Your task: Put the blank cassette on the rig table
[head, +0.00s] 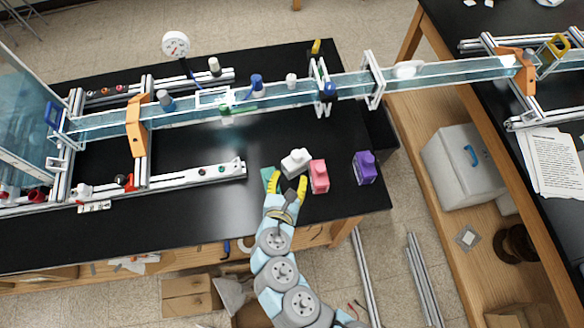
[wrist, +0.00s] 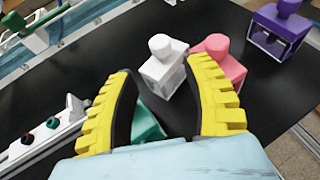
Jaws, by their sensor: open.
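A white cassette (head: 296,162) with a round knob, which looks like the blank one, is on the black table (head: 215,145) near its front right part, turned at an angle to the pink cassette. My gripper (head: 287,182) is open, its yellow fingers just in front of the white cassette. In the wrist view the white cassette (wrist: 164,70) shows beyond and between the fingertips (wrist: 163,70), with nothing clearly gripped. I cannot tell whether a finger touches it.
A pink cassette (head: 319,177) stands right beside the white one, and a purple cassette (head: 365,168) farther right. A teal piece (wrist: 148,126) lies close by, partly hidden by my gripper. A long clear channel (head: 280,95) on an aluminium frame spans the table behind.

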